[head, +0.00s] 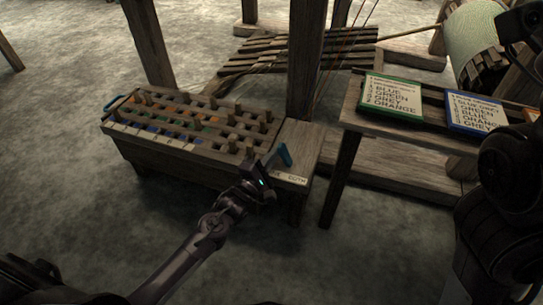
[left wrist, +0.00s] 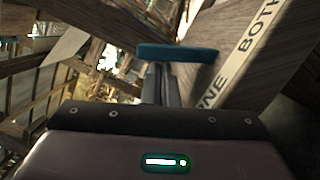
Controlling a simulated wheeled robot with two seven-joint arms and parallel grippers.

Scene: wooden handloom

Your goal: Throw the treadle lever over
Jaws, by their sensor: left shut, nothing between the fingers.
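The treadle lever shows as a blue handle (head: 284,154) at the right end of the long wooden peg box. In the left wrist view the blue bar (left wrist: 178,53) lies across, just beyond my fingertips. My left gripper (head: 266,163) is at the box's near right corner, close beside the handle. Its fingers (left wrist: 160,80) are shut with nothing between them. Whether they touch the handle I cannot tell. A pale label strip (head: 291,178) lies below the lever; in the left wrist view it reads "BOTH" (left wrist: 262,37). My right gripper cannot be made out.
The peg box (head: 150,148) holds rows of pegs and coloured pieces. A wooden post (head: 305,60) rises behind the lever. A bench at right bears a green-framed card (head: 392,96) and a blue-framed card (head: 475,112). Slatted treadles (head: 270,52) lie behind. The floor in front is clear.

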